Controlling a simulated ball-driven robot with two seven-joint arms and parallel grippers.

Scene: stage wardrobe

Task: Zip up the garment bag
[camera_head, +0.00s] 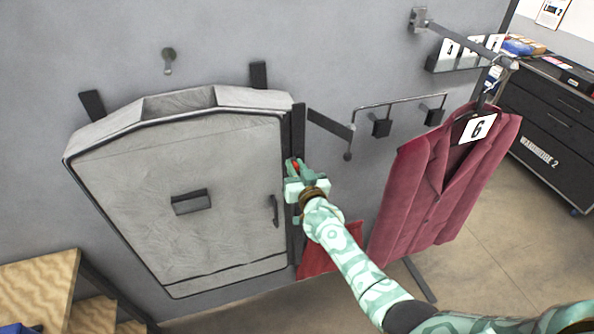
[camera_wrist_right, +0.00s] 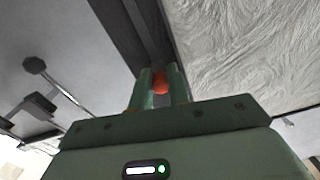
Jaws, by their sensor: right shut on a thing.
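The grey garment bag (camera_head: 225,235) hangs against the wall, with a handle on its front and an opening along its top. It also shows in the right wrist view (camera_wrist_right: 245,50). A dark upright strip (camera_head: 298,125) runs along its right edge. My right gripper (camera_head: 294,166) is at this strip, about midway up the bag. It is shut on a small red-orange piece, which looks like the zip pull (camera_wrist_right: 160,84). The gripper hides much of the pull and the strip behind it. My left gripper is not in view.
A maroon jacket (camera_head: 432,195) with a number 6 tag hangs to the right of my gripper. A wall bracket (camera_head: 330,125) juts out just right of the bag. A wooden step unit (camera_head: 40,285) stands at lower left, and a black drawer cabinet (camera_head: 550,110) at far right.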

